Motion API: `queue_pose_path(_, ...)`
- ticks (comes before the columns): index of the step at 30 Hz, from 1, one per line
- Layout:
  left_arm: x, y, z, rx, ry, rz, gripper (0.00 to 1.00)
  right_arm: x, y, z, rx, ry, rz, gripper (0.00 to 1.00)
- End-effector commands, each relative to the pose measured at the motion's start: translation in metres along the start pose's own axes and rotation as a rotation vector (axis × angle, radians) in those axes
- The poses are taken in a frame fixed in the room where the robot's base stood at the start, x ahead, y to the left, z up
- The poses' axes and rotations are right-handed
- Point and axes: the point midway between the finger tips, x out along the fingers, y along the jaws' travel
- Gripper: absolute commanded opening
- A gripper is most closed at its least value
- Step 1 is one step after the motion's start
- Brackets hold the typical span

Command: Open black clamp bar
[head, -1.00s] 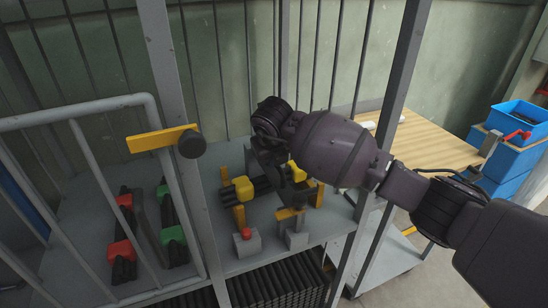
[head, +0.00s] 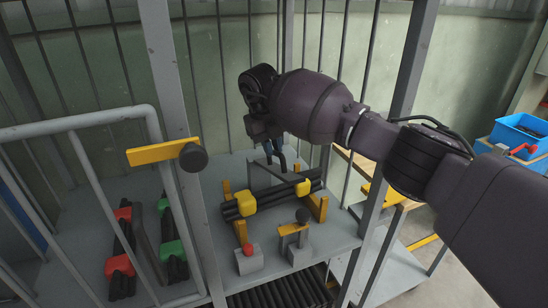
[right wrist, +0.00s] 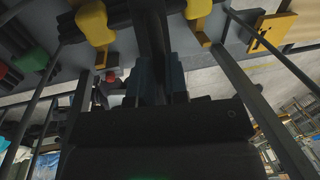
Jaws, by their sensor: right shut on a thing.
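The black clamp bar (right wrist: 150,32) runs between the fingers of my right gripper (right wrist: 160,76) in the right wrist view. The right gripper (head: 274,152) is shut on it, raised behind and above the bundle of black rods (head: 274,198). In the head view the gripper and wrist hide much of the bar, so its exact angle is unclear. The rods carry two yellow blocks (head: 245,203) and lie across yellow supports (head: 241,231) on the grey shelf (head: 330,238). My left gripper is not in view.
A grey block with a red knob (head: 248,250) and a yellow-topped bracket with a black knob (head: 302,216) stand in front. Grey posts (head: 172,110) and a left railing (head: 70,122) bound the space. Red and green blocks (head: 120,265) lie left. Blue bins (head: 520,130) stand right.

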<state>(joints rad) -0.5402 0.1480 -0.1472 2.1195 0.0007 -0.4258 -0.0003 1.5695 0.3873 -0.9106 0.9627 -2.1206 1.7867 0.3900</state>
Motion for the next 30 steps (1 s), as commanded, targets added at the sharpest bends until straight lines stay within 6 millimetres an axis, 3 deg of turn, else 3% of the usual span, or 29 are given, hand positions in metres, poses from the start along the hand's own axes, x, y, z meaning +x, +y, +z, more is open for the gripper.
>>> queue_pose_path(18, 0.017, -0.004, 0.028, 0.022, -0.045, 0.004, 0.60, -0.019, -0.006, 0.026, -0.035, 0.199, 0.016, 0.00)
queue_pose_path(30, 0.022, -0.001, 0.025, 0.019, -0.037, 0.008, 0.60, -0.025, -0.008, 0.028, -0.039, 0.217, 0.016, 0.00)
